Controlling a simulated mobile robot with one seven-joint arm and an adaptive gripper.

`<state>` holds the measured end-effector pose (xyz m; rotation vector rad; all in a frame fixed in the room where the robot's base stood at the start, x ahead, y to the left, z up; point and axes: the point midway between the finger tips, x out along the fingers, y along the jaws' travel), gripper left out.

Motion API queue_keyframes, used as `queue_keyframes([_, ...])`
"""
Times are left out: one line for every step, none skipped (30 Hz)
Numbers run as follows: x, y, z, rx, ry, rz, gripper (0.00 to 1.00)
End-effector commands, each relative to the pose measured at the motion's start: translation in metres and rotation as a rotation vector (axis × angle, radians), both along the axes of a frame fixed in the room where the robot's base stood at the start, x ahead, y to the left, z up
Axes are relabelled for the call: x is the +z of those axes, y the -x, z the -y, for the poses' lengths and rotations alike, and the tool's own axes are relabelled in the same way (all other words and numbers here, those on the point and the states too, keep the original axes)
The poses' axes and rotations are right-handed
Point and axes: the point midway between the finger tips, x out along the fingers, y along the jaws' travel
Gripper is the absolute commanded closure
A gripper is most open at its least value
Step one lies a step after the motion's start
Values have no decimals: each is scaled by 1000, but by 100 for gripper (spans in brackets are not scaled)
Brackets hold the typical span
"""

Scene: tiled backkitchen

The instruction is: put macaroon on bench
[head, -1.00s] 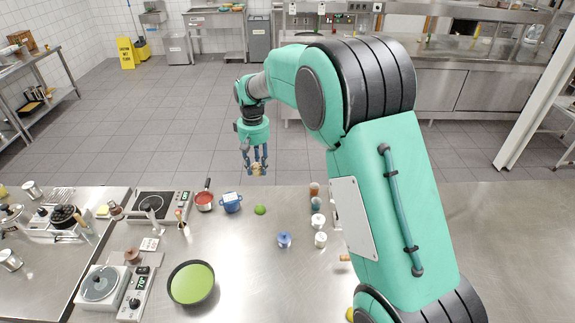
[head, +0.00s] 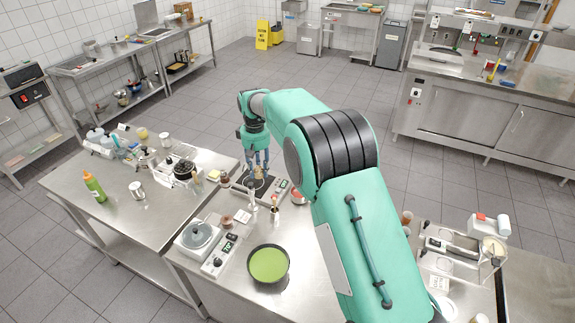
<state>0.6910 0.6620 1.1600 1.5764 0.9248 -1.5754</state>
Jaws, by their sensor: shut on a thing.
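My gripper (head: 257,163) hangs fingers-down at the upper centre of the head view, in front of the hot plate at the far edge of the steel bench. Its blue fingers are shut on a small tan thing (head: 258,173), which looks like the macaroon. The fingers partly hide it. The steel bench (head: 310,265) runs across the lower middle, and another steel bench (head: 125,215) adjoins it at the left. I cannot tell the exact height of the macaroon above the surface.
A hot plate (head: 270,188) lies beneath the gripper in the picture. A black pot (head: 183,169) is at left. My arm hides much of the right side.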

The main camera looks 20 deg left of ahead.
Motion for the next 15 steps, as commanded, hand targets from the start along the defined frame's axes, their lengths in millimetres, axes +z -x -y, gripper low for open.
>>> queue_keyframes([1, 11, -19, 29, 0, 0, 84])
queue_keyframes([0, 17, -29, 44, 0, 0, 84])
queue_keyframes([-1, 25, -41, 66, 1, 0, 84])
queue_keyframes([-2, 31, -51, 81, 0, 0, 84])
queue_keyframes([-2, 37, -60, 96, 0, 0, 84])
queue_keyframes([-4, 47, -72, 116, 2, -1, 84])
queue_keyframes([-5, 53, -81, 131, 1, 0, 84])
queue_keyframes([-5, 59, -89, 145, 1, 0, 84])
queue_keyframes([-7, 67, -99, 163, 1, 0, 84])
queue_keyframes([-8, 73, -107, 177, 1, 0, 84])
queue_keyframes([-8, 79, -114, 189, 0, 0, 84])
queue_keyframes([-9, 86, -122, 204, 0, 1, 84])
queue_keyframes([-10, 91, -128, 214, 1, 0, 84])
queue_keyframes([-10, 96, -133, 224, 0, 1, 84])
queue_keyframes([-11, 102, -141, 237, 0, 1, 84])
